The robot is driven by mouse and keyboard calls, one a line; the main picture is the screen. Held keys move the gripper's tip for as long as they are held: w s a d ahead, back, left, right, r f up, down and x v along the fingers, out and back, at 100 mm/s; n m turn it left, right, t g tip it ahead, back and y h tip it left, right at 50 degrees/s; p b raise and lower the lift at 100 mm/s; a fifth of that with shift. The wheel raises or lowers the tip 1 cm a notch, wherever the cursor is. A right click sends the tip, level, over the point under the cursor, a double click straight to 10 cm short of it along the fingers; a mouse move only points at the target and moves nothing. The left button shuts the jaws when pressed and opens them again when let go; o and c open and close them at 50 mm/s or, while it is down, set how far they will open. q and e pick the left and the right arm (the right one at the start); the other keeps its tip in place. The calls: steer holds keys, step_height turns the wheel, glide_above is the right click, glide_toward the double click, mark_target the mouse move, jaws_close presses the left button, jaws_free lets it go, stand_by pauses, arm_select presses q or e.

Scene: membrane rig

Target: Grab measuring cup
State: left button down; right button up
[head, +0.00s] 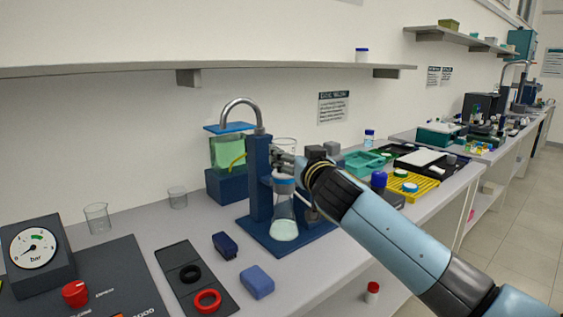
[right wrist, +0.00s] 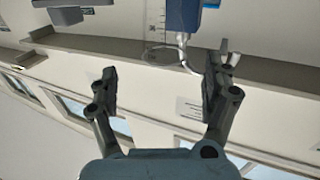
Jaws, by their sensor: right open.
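A clear measuring cup (head: 285,146) shows in the head view behind the blue stand, partly hidden by the stand and my right gripper. In the right wrist view, a clear cup with dark graduation marks (right wrist: 155,24) shows at the top, its round rim facing the gap between the fingers. My right gripper (head: 283,160) is at the stand, close to the cup in the picture. My left gripper is not in view.
The blue stand (head: 259,185) with a curved metal pipe and a flask (head: 284,215) is close by my right gripper. A green-filled tank (head: 228,152) stands left of it. Two beakers (head: 97,218) (head: 177,197) stand further left. Trays (head: 410,182) crowd the right.

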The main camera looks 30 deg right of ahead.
mark_target(288, 146)
steer(key=shift+x, duration=1.2)
steer(key=p+x, duration=0.1)
steer(key=x, duration=0.4)
steer(key=shift+w+a+r+p, duration=0.1)
steer(key=shift+a+r+p, duration=0.15)
steer(key=shift+p, duration=0.15)
steer(key=shift+w+d+f, duration=0.1)
steer(key=shift+w, duration=0.15)
steer(key=shift+s, duration=0.1)
steer(key=shift+c, duration=0.3)
steer(key=c, duration=1.3)
